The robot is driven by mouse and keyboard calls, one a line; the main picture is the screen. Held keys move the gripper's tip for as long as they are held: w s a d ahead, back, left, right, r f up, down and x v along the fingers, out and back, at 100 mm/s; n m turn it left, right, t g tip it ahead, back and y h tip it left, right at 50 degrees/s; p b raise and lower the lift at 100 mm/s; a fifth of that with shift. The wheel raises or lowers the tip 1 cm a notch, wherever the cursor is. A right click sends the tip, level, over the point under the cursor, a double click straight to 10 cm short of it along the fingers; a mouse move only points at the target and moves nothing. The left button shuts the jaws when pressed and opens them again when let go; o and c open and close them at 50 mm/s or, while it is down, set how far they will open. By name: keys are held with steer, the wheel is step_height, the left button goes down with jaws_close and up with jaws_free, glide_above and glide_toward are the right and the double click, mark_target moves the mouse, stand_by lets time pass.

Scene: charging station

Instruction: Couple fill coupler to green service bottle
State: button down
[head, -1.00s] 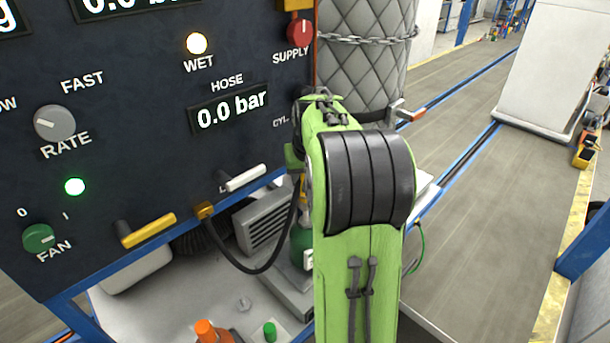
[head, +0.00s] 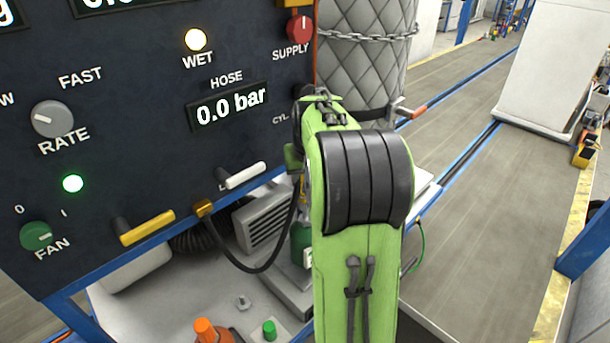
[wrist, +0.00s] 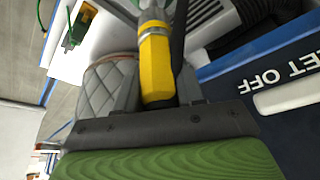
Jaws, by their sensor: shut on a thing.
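The yellow fill coupler (wrist: 155,62) is in the wrist view, gripped between the grey fingers of my gripper (wrist: 157,85). A pale metal collar shows at its far end, and a dark hose runs beside it. In the head view my green arm hides the gripper; only a sliver of yellow (head: 303,188) shows at the arm's left edge. The green service bottle (head: 301,243) stands behind my arm, partly hidden, below that sliver. Whether the coupler touches the bottle's valve cannot be seen.
The dark control panel (head: 130,120) fills the left, with a yellow lever (head: 147,231) and white lever (head: 245,177) on its lower edge. A black hose (head: 262,268) loops below it. An orange-topped item (head: 207,330) stands in front. A quilted cylinder (head: 365,70) stands behind.

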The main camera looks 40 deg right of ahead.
steer(key=shift+f+b, duration=1.8)
steer(key=shift+f, duration=0.45)
steer(key=c, duration=0.6)
jaws_free()
steer(key=p+v, duration=0.2)
steer(key=v, duration=1.4)
steer(key=shift+p, duration=0.4)
steer(key=shift+f, duration=0.1)
